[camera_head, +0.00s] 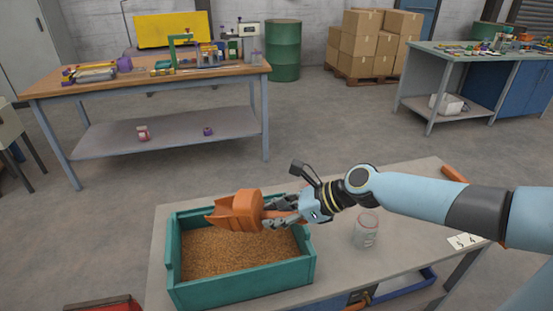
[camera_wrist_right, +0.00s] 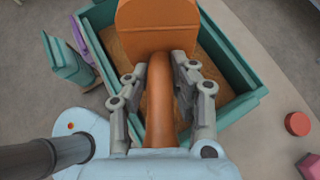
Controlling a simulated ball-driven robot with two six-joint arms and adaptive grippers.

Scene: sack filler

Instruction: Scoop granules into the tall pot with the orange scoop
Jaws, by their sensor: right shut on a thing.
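My right gripper (camera_head: 285,213) is shut on the handle of the orange scoop (camera_head: 238,211). In the right wrist view the scoop handle (camera_wrist_right: 161,100) runs between the two fingers and the scoop's back plate (camera_wrist_right: 158,28) faces me. The scoop is over the teal crate (camera_head: 245,283), near its far side. I cannot tell whether the scoop holds granules. Brown granules (camera_head: 235,250) cover the crate's floor. A clear jar (camera_head: 365,231), perhaps the tall pot, stands upright on the table right of the crate. My left gripper is not in view.
The grey table (camera_head: 400,205) has free room around the jar. A white card (camera_head: 464,241) lies near its right edge. A red round thing (camera_wrist_right: 297,123) shows right of the crate in the wrist view. A wooden workbench (camera_head: 150,75) stands farther back.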

